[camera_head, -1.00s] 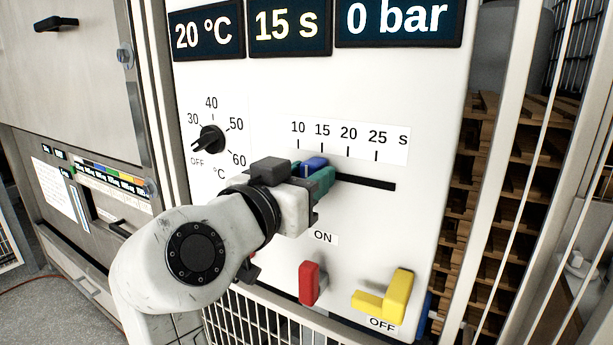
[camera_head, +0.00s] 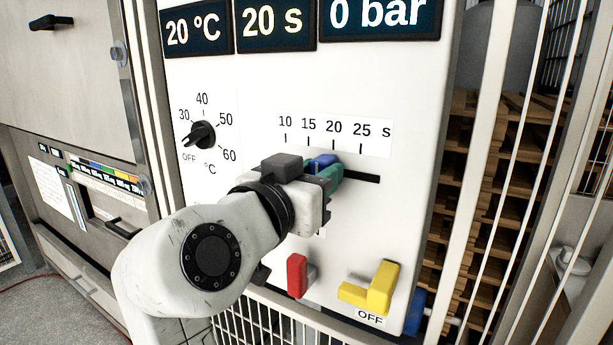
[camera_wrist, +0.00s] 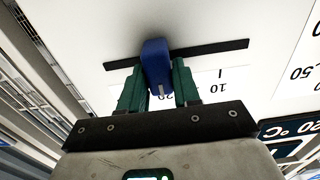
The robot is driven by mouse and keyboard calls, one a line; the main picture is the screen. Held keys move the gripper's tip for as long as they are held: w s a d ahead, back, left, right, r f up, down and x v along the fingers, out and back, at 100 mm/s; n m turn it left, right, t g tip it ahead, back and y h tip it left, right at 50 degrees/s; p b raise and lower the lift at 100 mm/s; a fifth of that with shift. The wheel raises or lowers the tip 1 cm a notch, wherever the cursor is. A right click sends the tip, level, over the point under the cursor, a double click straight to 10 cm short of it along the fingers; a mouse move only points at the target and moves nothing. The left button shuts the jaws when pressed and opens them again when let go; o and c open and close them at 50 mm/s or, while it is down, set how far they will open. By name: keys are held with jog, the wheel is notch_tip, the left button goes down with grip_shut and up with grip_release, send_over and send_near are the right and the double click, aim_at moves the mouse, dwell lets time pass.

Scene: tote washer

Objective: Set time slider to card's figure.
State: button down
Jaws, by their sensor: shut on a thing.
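The time slider's blue knob (camera_head: 323,162) sits in its dark horizontal slot (camera_head: 360,176), near the 20 mark of the scale (camera_head: 335,133) reading 10 to 25 s. The time display (camera_head: 275,24) reads 20 s. My gripper (camera_head: 328,174) is shut on the knob from the front. In the wrist view, its green fingers (camera_wrist: 160,88) flank the blue knob (camera_wrist: 155,62), and the slot (camera_wrist: 215,51) runs behind. A white sheet (camera_head: 50,186) and a strip with coloured tabs (camera_head: 105,175) are at the left; I cannot read a time figure on either.
A temperature dial (camera_head: 202,134) points to OFF. A red lever (camera_head: 297,275) and a yellow lever (camera_head: 382,286) stick out below the slider. The pressure display (camera_head: 378,14) reads 0 bar. A wire mesh (camera_head: 250,318) lies below, and a light post (camera_head: 478,160) stands right.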

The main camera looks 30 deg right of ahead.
jog(key=shift+s+d+r, duration=0.1)
jog(key=shift+s+d, duration=0.05)
jog(key=shift+s, duration=0.05)
jog(key=shift+w, duration=0.15)
jog(key=c, duration=0.9)
grip_release()
jog(key=b+v, duration=0.2)
jog(key=v, duration=0.9)
